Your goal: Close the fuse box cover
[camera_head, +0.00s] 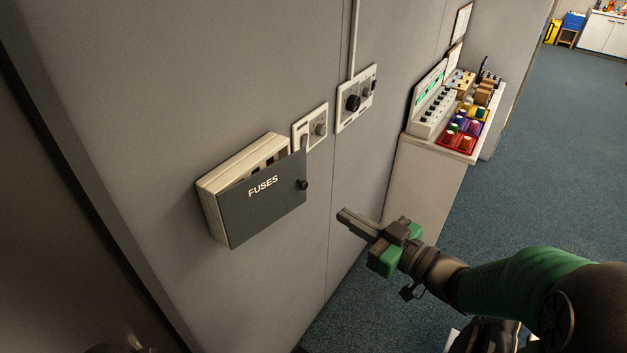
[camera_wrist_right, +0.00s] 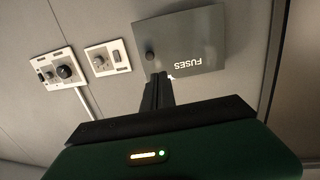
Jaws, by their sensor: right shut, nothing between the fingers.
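The fuse box (camera_head: 208,205) is a cream box on the grey wall, left of centre in the head view. Its dark grey cover (camera_head: 262,207), lettered FUSES, stands slightly ajar, with a gap along the top where the inside shows. A black knob (camera_head: 302,184) sits at the cover's right edge. In the right wrist view the cover (camera_wrist_right: 195,40) appears upside down with its knob (camera_wrist_right: 150,56). My right gripper (camera_head: 342,215) is shut and empty, to the right of and below the knob, apart from it in the head view. My left gripper is not in view.
Two switch panels, a smaller one (camera_head: 311,128) and a larger one with a black dial (camera_head: 357,97), are on the wall right of the box. A cabinet (camera_head: 425,185) carries a control panel and coloured bins. The blue floor (camera_head: 540,150) is open at right.

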